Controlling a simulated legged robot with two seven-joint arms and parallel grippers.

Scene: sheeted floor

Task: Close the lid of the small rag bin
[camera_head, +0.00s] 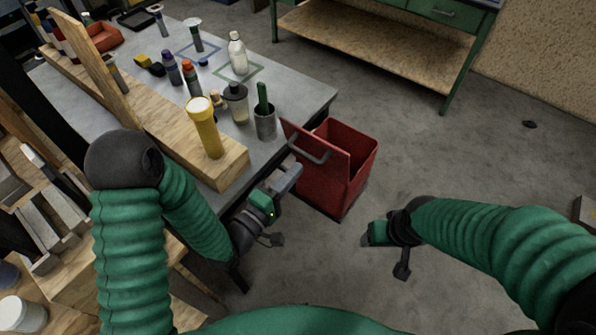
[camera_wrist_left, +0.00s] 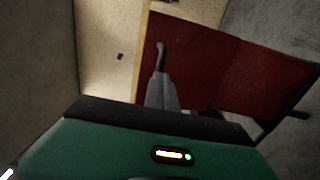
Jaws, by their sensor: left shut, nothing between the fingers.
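The red rag bin (camera_head: 350,185) stands on the floor to the right of the workbench, its top open. Its red lid (camera_head: 312,140) is raised on the bench side, tilted, with a grey bar handle (camera_head: 308,152) on its outer face. My left gripper (camera_head: 294,172) is shut and empty, just below the handle between bench and bin. In the left wrist view the fingers (camera_wrist_left: 162,92) point at the lid (camera_wrist_left: 195,65), close to the handle (camera_wrist_left: 161,52); I cannot tell whether they touch. My right gripper (camera_head: 368,238) is low at the bin's right front, apart from it; its fingers are unclear.
The grey workbench (camera_head: 300,95) holds a yellow tube (camera_head: 205,130), a metal cup (camera_head: 265,122) and several bottles near its edge. A green-framed bench (camera_head: 375,55) stands behind. The concrete floor (camera_head: 450,150) right of the bin is clear.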

